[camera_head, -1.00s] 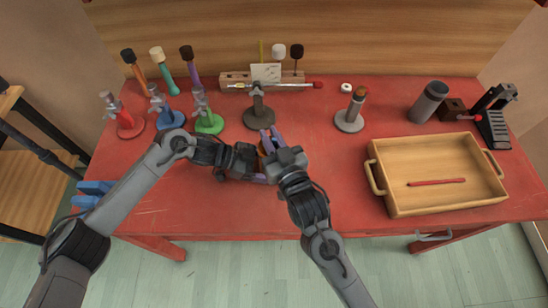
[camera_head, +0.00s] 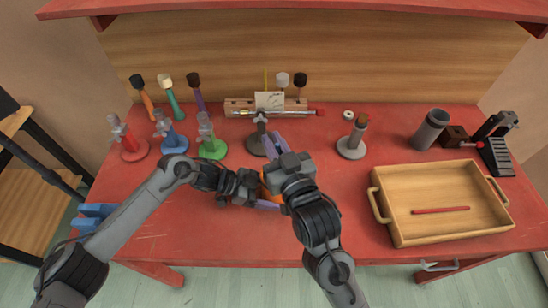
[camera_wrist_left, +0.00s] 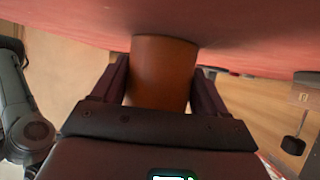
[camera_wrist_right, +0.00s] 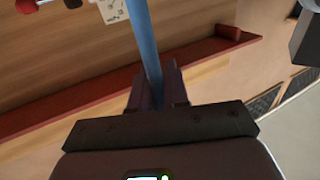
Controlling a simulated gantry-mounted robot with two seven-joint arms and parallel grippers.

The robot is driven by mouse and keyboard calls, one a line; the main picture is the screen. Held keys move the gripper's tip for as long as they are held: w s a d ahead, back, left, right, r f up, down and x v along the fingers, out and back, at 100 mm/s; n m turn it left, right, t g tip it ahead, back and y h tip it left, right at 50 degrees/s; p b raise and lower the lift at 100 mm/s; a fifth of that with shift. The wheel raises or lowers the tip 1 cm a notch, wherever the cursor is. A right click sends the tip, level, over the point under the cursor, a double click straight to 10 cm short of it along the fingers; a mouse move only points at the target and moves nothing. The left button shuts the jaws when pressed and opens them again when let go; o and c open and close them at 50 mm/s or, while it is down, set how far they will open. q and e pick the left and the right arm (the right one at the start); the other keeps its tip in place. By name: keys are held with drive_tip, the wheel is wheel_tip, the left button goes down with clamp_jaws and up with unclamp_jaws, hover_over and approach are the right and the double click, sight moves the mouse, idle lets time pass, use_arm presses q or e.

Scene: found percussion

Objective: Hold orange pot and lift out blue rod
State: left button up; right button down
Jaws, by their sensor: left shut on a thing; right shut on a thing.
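The orange pot (camera_wrist_left: 163,75) stands on the red table and fills the space between my left gripper's fingers (camera_wrist_left: 160,92) in the left wrist view. In the head view only a sliver of the pot (camera_head: 265,188) shows between my left gripper (camera_head: 260,193) and my right wrist. My right gripper (camera_head: 274,147) is above and close to the pot. In the right wrist view my right gripper (camera_wrist_right: 158,88) is shut on the blue rod (camera_wrist_right: 146,40), which runs up out of the picture. The rod's lower end is hidden, so I cannot tell whether it is inside the pot.
A wooden tray (camera_head: 379,208) with a red stick (camera_head: 440,210) is at the right. Several coloured stands, including a green one (camera_head: 213,149), are at the left. A dark stand (camera_head: 258,145) is close behind my right gripper. The table between pot and tray is clear.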

wheel_tip(320, 180, up, 10)
idle(0.3)
drive_tip(key=shift+r, duration=0.1)
use_arm(q)
drive_tip(key=o, duration=0.8)
